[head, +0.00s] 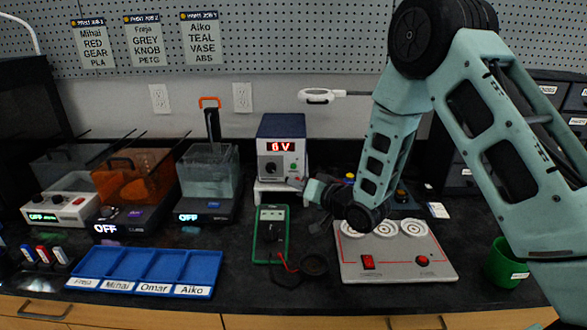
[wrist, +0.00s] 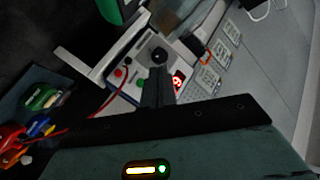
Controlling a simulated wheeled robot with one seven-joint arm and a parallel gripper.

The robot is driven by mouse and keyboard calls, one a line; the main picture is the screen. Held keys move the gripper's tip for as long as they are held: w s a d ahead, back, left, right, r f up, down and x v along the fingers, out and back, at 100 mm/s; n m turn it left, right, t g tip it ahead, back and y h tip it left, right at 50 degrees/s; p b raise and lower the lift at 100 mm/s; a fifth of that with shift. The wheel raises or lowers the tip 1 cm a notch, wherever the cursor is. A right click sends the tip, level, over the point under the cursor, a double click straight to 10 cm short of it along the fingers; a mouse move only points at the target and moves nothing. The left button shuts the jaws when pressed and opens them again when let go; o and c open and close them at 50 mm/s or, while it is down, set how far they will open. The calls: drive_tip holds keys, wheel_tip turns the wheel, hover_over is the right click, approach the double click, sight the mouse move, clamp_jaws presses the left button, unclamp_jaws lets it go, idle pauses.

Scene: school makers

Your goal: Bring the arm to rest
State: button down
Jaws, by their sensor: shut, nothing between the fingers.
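My arm reaches in from the right in the head view, bent at a low joint above the grey board. My gripper (head: 292,183) points left, in front of the lower part of the power supply (head: 281,150). In the wrist view my gripper (wrist: 158,75) is shut with its two dark fingers together and nothing held. The fingertips lie close to the black knob (wrist: 159,56) of the power supply in that view; I cannot tell whether they touch it. The power supply's red display is lit.
A green multimeter (head: 271,235) stands left of the arm, with a red lead. The grey board (head: 397,271) with round plates and red switches lies below the arm. A blue labelled tray (head: 150,270) and switched-off machines are at left; a green cup (head: 505,262) is at right.

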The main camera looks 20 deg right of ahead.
drive_tip(key=s+a+r+n+g+h+p, duration=0.1)
drive_tip(key=s+a+r+n+g, duration=0.1)
drive_tip(key=s+a+g, duration=0.3)
drive_tip(key=s+a+r+n+g+h+p, duration=0.1)
drive_tip(key=s+a+r+n+g+h, duration=0.2)
drive_tip(key=s, duration=0.5)
drive_tip(key=s+d+r+n+g+h, duration=0.1)
drive_tip(key=s+r+n+g, duration=0.1)
drive_tip(key=s, duration=1.1)
drive_tip(key=s+r+n+g+h+p, duration=0.1)
drive_tip(key=s+g, duration=0.3)
drive_tip(key=s, duration=0.9)
drive_tip(key=shift+d+r+n+g+h, duration=0.35)
drive_tip(key=shift+r+n, duration=0.25)
drive_tip(key=shift+n, duration=0.2)
